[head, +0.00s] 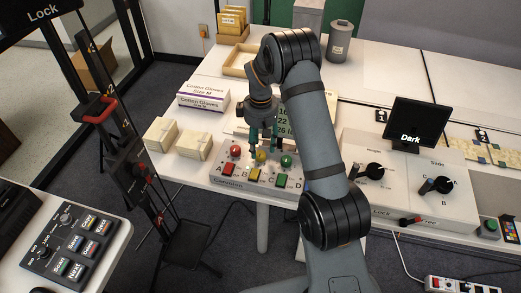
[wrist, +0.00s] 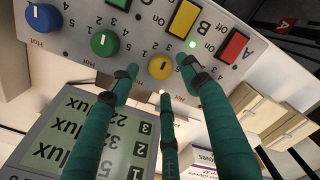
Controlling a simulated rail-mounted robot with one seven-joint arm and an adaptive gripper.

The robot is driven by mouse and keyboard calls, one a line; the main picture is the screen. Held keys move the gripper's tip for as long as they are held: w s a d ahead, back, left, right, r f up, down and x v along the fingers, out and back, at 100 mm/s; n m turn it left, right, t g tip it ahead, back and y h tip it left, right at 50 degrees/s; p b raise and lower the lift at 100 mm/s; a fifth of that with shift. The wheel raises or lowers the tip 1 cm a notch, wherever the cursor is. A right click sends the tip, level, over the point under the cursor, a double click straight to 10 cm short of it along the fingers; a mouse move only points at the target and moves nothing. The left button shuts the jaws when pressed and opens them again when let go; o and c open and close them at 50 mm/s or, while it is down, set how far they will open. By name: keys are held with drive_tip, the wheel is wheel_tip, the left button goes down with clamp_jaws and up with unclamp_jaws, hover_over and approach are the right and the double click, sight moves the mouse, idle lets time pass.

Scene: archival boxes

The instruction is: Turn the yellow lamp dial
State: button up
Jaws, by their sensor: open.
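The yellow dial (wrist: 160,67) sits on a grey control panel (wrist: 75,28) and shows a white pointer mark in the wrist view. It also shows in the head view (head: 261,156), partly behind my fingers. My gripper (wrist: 160,74) is open, with green fingers spread around the yellow dial. Two fingertips are at its left and right, and a third is below it in the wrist view. Whether any finger touches the dial I cannot tell. In the head view my gripper (head: 264,146) points down over the panel.
A green dial (wrist: 105,44) and blue dial (wrist: 45,18) are to the left in the wrist view. Yellow (wrist: 183,17) and red (wrist: 235,46) buttons are close by. A lux display (wrist: 85,140) stands behind the panel. A red dial (head: 235,151) is left of my gripper.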

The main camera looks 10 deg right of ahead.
sight(261, 153)
drive_tip(key=shift+f, duration=1.55)
drive_tip(key=shift+c, duration=0.8)
drive_tip(key=c, duration=1)
